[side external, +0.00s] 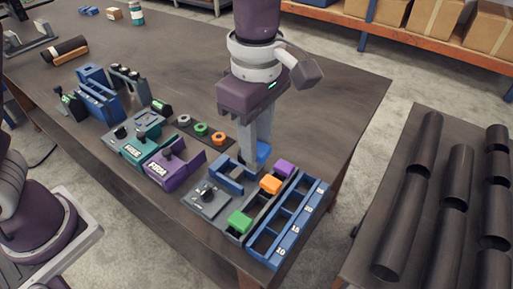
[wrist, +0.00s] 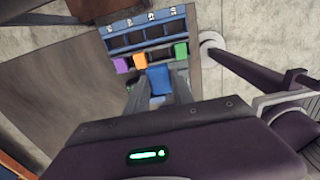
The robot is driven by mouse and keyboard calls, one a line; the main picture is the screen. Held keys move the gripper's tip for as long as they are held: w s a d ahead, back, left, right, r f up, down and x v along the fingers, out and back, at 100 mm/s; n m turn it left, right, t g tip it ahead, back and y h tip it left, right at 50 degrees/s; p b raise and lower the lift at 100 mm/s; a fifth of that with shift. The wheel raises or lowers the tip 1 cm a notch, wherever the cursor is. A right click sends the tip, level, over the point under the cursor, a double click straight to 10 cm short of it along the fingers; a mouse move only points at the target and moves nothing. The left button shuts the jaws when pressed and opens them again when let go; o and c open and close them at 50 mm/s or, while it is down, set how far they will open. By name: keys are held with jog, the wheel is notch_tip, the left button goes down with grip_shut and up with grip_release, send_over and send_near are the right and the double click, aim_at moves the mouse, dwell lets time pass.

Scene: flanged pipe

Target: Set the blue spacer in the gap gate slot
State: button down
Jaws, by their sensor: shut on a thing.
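My gripper (side external: 255,152) points straight down and is shut on the blue spacer (side external: 264,150). In the wrist view the blue spacer (wrist: 158,80) sits between the two fingers (wrist: 158,92). A blue U-shaped block (side external: 226,172), which may be the gap gate, stands just below and left of the fingers in the side view. I cannot tell for sure which opening is the gap gate slot, or how high the spacer is above the fixtures.
A dark rack holds purple (side external: 284,167), orange (side external: 270,184) and green (side external: 239,221) spacers. Beside it lies a blue numbered tray (side external: 277,255) with empty compartments. A purple fixture (side external: 174,170) and a teal fixture (side external: 143,149) stand left.

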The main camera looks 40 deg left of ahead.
jog(key=shift+r, duration=0.1)
jog(key=w+a+f, duration=0.4)
jog(key=a+f, duration=0.6)
jog(key=a, duration=0.1)
jog(key=shift+w+a, duration=0.15)
jog(key=shift+a, duration=0.1)
jog(key=shift+r, duration=0.1)
dwell(0.4)
jog(key=shift+f, duration=1.2)
jog(key=shift+f, duration=0.15)
jog(key=shift+f, duration=0.9)
jog(key=shift+f, duration=0.55)
